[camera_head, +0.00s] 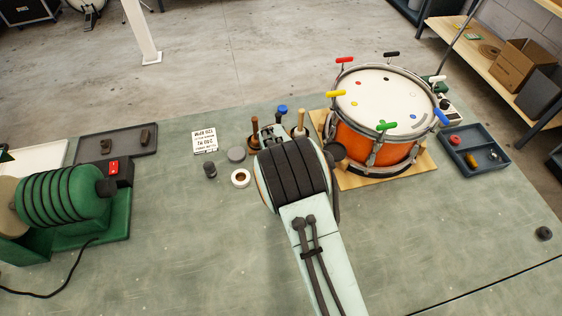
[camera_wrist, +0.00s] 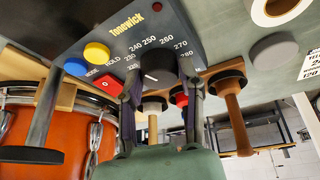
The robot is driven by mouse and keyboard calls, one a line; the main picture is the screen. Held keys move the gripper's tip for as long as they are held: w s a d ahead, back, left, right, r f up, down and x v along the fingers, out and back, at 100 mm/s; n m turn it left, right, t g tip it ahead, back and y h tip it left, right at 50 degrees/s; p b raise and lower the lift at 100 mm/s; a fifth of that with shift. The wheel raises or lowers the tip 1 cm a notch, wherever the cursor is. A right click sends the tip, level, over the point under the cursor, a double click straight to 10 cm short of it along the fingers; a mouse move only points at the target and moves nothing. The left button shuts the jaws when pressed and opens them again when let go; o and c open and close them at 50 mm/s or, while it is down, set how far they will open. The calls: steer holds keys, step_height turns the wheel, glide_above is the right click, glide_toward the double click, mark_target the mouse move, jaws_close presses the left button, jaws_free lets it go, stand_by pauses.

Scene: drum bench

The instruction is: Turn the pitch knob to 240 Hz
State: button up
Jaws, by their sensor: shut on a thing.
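The pitch knob (camera_wrist: 152,66) is a dark round knob on the dark Tonewick box (camera_wrist: 185,32), in the wrist view. A scale with 230, 240, 250, 260, 270 and 280 curves around it. A short white mark shows on the knob's face; I cannot tell for sure which number it lines up with. My gripper (camera_wrist: 163,86) is shut on the knob, with one dark finger on each side of it. In the head view my arm covers the knob and most of the box.
The box also has a yellow button (camera_wrist: 96,53), a blue button (camera_wrist: 76,67) and a red button (camera_wrist: 105,85). Wooden-handled tools (camera_wrist: 232,105) stand close by. The orange drum (camera_head: 375,115) is to the right of my arm. A printed card (camera_head: 205,141) lies to the left.

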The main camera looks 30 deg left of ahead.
stand_by(0.4)
steer(key=o, duration=1.2)
steer(key=shift+c, duration=0.2)
steer(key=shift+r, duration=0.1)
steer(key=v, duration=1.1)
steer(key=shift+r, duration=0.35)
steer(key=shift+s+d, duration=0.1)
